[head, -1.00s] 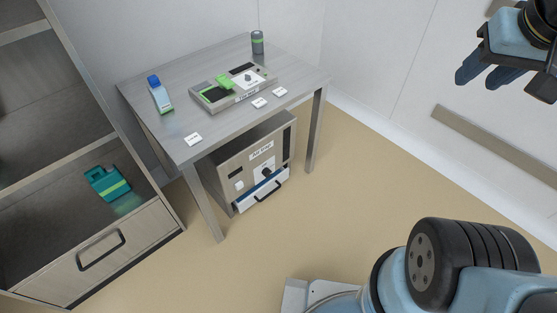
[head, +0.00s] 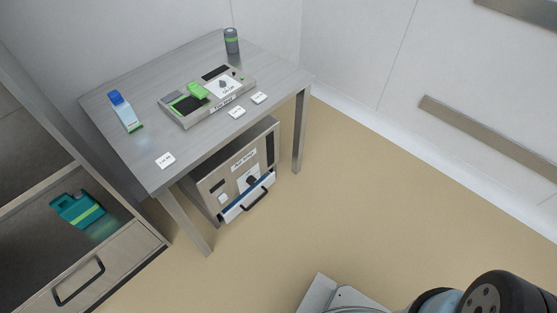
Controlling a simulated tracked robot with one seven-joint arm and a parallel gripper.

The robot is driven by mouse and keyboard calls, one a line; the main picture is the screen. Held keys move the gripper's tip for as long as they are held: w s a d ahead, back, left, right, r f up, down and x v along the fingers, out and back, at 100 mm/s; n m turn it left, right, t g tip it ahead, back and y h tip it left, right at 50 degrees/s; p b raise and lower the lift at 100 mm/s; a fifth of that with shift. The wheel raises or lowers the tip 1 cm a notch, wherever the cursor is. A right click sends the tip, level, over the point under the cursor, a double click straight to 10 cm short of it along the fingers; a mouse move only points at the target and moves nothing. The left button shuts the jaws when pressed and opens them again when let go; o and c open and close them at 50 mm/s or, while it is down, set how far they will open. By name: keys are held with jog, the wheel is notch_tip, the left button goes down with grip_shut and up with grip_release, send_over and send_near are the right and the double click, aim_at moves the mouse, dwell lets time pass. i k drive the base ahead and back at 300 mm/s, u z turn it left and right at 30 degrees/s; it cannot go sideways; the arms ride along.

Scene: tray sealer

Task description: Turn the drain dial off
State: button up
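A grey box unit (head: 212,196) stands on the floor under the table. Its front has a label, a white plate and a black dial (head: 252,180). A drawer with a blue edge and black handle (head: 257,203) sticks out low on its front, just below the dial. The tray sealer (head: 190,122) on the table has a small grey dial (head: 222,84) on a white panel. The lettering is too small to read surely, so I cannot tell which dial is the drain dial or its setting. My gripper is out of view; only part of my arm shows at bottom right.
The grey table (head: 148,172) also bears a blue-capped bottle (head: 126,112), a dark canister (head: 231,42) and several white cards. A shelf unit (head: 125,262) at left holds a teal container (head: 77,209). The floor in front of the table is clear.

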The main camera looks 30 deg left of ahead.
aim_at(252, 180)
jog(key=u, duration=0.05)
jog(key=k, duration=1.55)
jog(key=u, duration=0.9)
jog(key=i, duration=1.3)
